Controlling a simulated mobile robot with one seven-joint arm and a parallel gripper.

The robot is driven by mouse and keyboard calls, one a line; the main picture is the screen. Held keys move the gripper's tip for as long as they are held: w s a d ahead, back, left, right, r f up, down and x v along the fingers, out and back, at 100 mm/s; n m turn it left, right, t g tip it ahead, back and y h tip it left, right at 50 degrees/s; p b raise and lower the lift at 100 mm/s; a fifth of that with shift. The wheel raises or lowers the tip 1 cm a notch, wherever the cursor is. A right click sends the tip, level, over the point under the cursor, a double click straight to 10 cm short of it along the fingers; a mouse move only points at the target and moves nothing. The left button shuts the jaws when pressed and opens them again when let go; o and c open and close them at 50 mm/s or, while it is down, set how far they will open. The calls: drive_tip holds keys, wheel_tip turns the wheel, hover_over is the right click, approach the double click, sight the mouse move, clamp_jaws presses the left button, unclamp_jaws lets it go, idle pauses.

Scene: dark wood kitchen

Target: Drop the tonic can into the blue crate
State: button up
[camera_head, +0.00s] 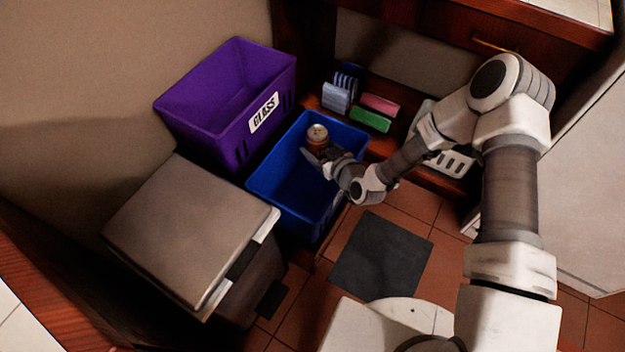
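The tonic can (317,135) is small and brownish with a pale top. It appears in the head view over the back part of the blue crate (262,181). My gripper (318,155) is at the can, with its fingers reaching to the can's lower part from the front. One finger shows left of the can; the other is hard to make out. The can looks held between them, upright or nearly so. The can's lower part is hidden by the gripper. The crate's visible floor is bare.
A purple crate (205,100) labelled GLASS stands left of the blue crate. A grey lidded bin (190,230) stands in front left. Pink (380,104) and green (370,120) items and a white basket (452,163) sit behind and right. A dark mat (382,256) lies on the tiled floor.

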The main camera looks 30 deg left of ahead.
drive_tip(key=o, duration=1.4)
drive_tip(key=shift+o, duration=0.2)
drive_tip(key=p+v, duration=0.5)
drive_tip(key=v, duration=1.2)
drive_tip(key=shift+s, duration=0.2)
drive_tip(key=shift+w+d+r, duration=0.1)
drive_tip(key=shift+d, duration=0.05)
